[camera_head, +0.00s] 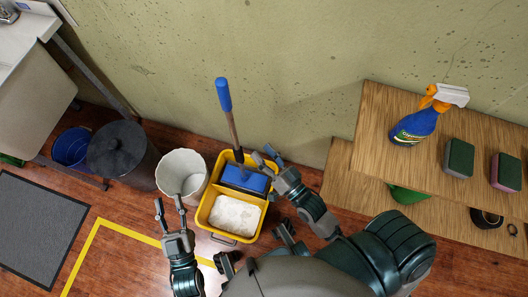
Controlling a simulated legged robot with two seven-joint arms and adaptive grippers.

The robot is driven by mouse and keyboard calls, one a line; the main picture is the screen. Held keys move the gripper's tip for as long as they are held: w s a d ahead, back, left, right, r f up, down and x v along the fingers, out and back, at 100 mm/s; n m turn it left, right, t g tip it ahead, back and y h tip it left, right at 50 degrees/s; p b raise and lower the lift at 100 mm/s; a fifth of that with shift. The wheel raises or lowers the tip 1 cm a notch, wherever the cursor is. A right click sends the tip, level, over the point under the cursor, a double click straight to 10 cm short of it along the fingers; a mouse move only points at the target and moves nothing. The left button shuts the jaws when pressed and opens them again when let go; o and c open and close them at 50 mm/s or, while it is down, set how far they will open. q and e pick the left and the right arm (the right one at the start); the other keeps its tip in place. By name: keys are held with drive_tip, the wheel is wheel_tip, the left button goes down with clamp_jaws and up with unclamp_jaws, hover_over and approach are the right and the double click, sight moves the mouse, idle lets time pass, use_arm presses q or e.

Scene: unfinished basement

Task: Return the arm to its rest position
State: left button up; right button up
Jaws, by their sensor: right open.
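My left gripper (169,202) is in the lower left middle, its two fingers apart and pointing up the picture. It is empty, just below the white bin. My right gripper (264,155) reaches up and left from the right arm, fingers apart, beside the yellow mop bucket (204,215). The mop (231,125), with a blue grip, stands upright, its blue head (244,178) in the bucket's upper part. Its handle is left of the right fingers, and I see no grasp on it. A whitish surface (235,215) fills the bucket's lower part.
A white bin (182,172), a dark lidded bin (118,152) and a blue bucket (72,148) stand at left. A wooden shelf (375,125) at right holds a spray bottle (415,125) and sponges (459,158). A grey mat (40,225) and yellow tape (125,231) mark the open floor.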

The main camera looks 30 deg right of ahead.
use_arm(q)
drive_tip(key=shift+d, duration=0.15)
use_arm(e)
wheel_tip(320, 180, up, 6)
drive_tip(key=s+a+n+t, duration=0.1)
drive_tip(key=s+n+t, duration=0.1)
drive_tip(key=n, duration=0.3)
drive_tip(key=shift+s+a+f+n+y, duration=0.2)
drive_tip(key=shift+s+a+n+y, duration=0.1)
drive_tip(key=shift+s, duration=0.15)
drive_tip(key=shift+d, duration=0.1)
